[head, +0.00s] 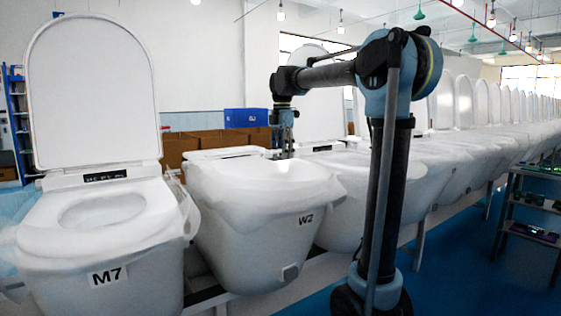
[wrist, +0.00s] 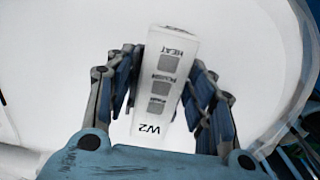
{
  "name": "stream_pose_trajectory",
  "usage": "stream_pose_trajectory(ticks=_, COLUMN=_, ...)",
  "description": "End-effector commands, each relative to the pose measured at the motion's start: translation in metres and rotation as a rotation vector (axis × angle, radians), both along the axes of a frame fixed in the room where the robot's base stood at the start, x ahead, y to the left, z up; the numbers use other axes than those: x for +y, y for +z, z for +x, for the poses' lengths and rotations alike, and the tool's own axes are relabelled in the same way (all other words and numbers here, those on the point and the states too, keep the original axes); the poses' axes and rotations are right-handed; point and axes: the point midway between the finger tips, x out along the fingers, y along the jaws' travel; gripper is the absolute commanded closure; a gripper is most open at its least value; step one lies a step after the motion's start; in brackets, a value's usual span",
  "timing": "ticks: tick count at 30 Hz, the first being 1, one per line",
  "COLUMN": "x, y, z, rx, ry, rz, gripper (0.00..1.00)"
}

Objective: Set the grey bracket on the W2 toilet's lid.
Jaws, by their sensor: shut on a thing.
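The W2 toilet (head: 262,225) has its lid (head: 265,174) down, under a film-like cover. My gripper (head: 284,150) is over the back right part of that lid, pointing down. In the wrist view my gripper (wrist: 167,75) is shut on a pale, slim control panel (wrist: 160,88). The panel has grey buttons and the markings HEAT and W2, and it tilts slightly in the jaws. The white surface (wrist: 60,75) behind it fills most of the wrist view. I see no part that I can tell as a grey bracket. The head view is too small to show the gap under the panel.
The M7 toilet (head: 100,225) stands to the left with its lid (head: 92,90) raised. A long row of white toilets (head: 460,150) runs off to the right. Brown boxes (head: 205,143) and a blue crate (head: 246,118) are behind. A rack (head: 530,215) stands at the right.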

Motion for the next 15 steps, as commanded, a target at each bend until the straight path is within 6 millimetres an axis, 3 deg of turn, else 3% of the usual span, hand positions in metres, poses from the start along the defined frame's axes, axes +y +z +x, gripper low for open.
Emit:
stream_pose_trajectory(ticks=6, x=-0.001, y=-0.028, z=0.0, rx=0.0, ry=-0.001, rz=0.0, gripper=0.74)
stream_pose_trajectory(ticks=15, x=-0.001, y=-0.03, z=0.0, rx=0.0, ry=-0.001, rz=0.0, gripper=0.74)
